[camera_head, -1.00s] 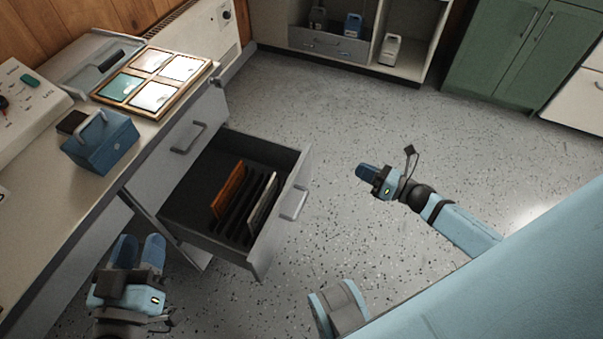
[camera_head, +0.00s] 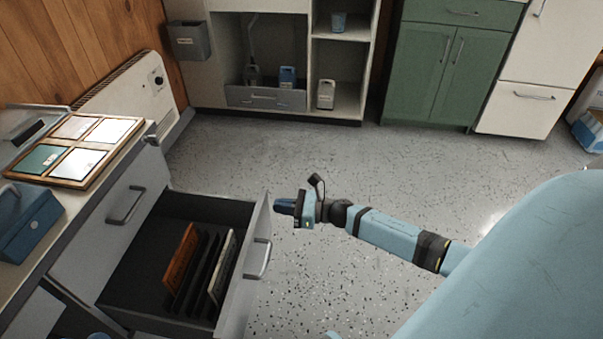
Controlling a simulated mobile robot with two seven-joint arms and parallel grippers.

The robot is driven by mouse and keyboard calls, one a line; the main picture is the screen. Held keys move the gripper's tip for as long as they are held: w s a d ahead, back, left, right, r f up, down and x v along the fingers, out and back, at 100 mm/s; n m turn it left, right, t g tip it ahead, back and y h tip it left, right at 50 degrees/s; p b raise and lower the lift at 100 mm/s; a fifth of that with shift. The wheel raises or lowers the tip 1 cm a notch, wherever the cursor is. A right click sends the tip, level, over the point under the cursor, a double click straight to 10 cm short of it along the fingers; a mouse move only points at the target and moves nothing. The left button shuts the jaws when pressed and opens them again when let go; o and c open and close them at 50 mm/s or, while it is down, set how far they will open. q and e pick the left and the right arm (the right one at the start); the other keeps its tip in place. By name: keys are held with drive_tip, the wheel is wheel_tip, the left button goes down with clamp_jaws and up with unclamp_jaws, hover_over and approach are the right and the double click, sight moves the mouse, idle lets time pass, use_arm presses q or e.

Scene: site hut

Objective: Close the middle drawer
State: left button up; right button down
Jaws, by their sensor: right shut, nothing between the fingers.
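The middle drawer (camera_head: 249,279) is pulled out from the desk unit at the lower left. Its handle (camera_head: 262,258) is on the front panel facing right. An orange divider (camera_head: 181,259) and several dark and pale dividers stand upright inside.
A closed drawer with a handle (camera_head: 125,205) sits above the open one. The worktop holds a framed panel (camera_head: 76,151) and a blue box (camera_head: 25,225). A white heater (camera_head: 128,96), open shelving (camera_head: 338,65) and green cabinet (camera_head: 436,75) stand behind. The speckled floor (camera_head: 385,165) is clear.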

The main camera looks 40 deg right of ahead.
drive_tip(key=shift+x, duration=1.3)
use_arm(q)
drive_tip(key=shift+f+g, duration=0.3)
drive_tip(key=shift+f, duration=0.3)
use_arm(e)
drive_tip(key=shift+w+a, duration=0.1)
